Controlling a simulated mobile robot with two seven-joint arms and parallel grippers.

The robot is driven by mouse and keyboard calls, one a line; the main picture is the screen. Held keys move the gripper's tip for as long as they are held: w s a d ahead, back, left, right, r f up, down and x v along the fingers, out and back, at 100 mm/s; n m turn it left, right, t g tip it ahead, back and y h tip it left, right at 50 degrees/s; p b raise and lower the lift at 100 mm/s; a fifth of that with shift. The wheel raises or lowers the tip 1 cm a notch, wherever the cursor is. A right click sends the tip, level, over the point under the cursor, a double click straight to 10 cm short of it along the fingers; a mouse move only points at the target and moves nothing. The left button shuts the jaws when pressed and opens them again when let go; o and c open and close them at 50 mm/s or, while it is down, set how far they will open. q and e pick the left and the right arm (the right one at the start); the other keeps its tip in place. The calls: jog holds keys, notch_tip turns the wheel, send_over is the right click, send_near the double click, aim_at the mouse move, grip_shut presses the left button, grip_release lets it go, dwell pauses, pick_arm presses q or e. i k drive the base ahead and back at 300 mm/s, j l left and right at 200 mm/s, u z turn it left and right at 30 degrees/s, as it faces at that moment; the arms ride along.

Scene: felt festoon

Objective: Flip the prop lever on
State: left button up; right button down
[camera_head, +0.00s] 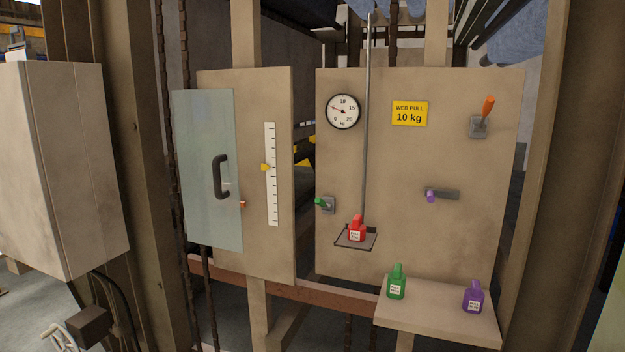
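No label in view names the prop lever. On the right panel (420,235), an orange-handled lever (488,107) at the upper right points up, leaning slightly right, on a grey plate. A green-handled lever (321,202) sits on a small grey plate at the panel's lower left, its handle to the left. A purple knob (430,196) is at the left end of a dark grey bar or slot. Neither of my grippers is in view.
A red weight (357,232) stands on a pan (343,241) below a tall rod. Green (396,286) and purple (473,299) weights stand on a shelf (440,320). A dial (343,111), a yellow "WEB PULL 10 kg" sign (409,113), a scale (271,195) and a handled glass door (205,130) are near.

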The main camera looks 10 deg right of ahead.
aim_at(318, 201)
jog(key=i+l, duration=0.1)
jog(key=i, duration=0.35)
jog(key=i+u, duration=0.15)
jog(key=i, duration=0.3)
jog(key=i+l, duration=0.2)
jog(key=i, duration=0.25)
jog(key=u, duration=0.05)
